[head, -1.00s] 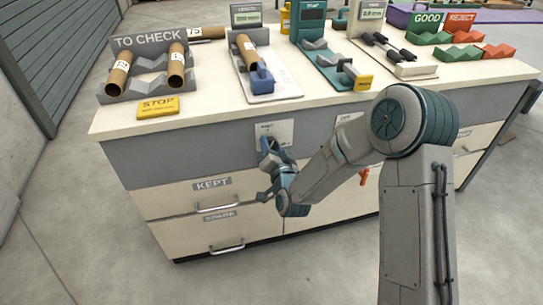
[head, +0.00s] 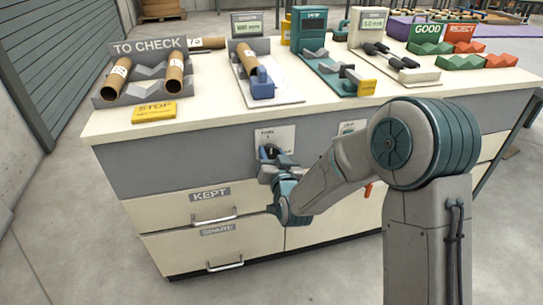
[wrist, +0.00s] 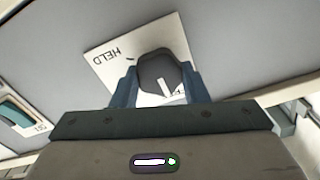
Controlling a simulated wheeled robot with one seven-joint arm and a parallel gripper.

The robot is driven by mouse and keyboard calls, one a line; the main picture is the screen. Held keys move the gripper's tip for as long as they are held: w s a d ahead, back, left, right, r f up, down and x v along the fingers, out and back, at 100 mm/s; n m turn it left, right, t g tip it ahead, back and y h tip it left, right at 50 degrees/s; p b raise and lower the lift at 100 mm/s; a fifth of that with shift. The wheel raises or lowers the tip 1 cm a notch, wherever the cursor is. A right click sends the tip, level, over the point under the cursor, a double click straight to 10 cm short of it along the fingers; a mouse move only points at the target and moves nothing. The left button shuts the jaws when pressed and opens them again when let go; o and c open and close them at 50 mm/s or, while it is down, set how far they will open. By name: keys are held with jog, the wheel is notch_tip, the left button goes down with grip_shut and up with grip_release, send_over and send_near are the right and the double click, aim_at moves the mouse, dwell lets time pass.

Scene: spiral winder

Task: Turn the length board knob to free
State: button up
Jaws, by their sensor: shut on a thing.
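The dark knob (wrist: 158,72) with a white pointer line sits on a white plate (wrist: 108,48) on the grey bench front. The plate reads HELD at the upper left in the wrist view. A second label by the pointer's tip is mostly covered. The pointer slants down toward that label, away from HELD. My gripper (wrist: 160,86) has its two blue fingers closed on either side of the knob. In the head view my gripper (head: 270,157) is at the plate (head: 282,136), and the knob is mostly hidden behind it.
A second plate (head: 352,127) is to the right on the bench front, partly behind my arm. A red lever (head: 368,190) is below it. The KEPT drawer handle (head: 214,218) juts out at lower left.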

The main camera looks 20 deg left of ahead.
jog(key=shift+f, duration=0.15)
jog(key=o, duration=1)
jog(key=shift+c, duration=0.2)
jog(key=shift+s, duration=0.1)
jog(key=p+v, duration=0.4)
jog(key=v, duration=0.7)
jog(key=shift+d+r+p, duration=0.2)
jog(key=shift+r+p, duration=0.1)
jog(key=shift+p, duration=0.1)
jog(key=shift+s+p, duration=0.2)
jog(key=shift+p, duration=0.8)
jog(key=shift+f+p+v, duration=0.25)
jog(key=shift+p+v, duration=0.85)
jog(key=shift+p, duration=2)
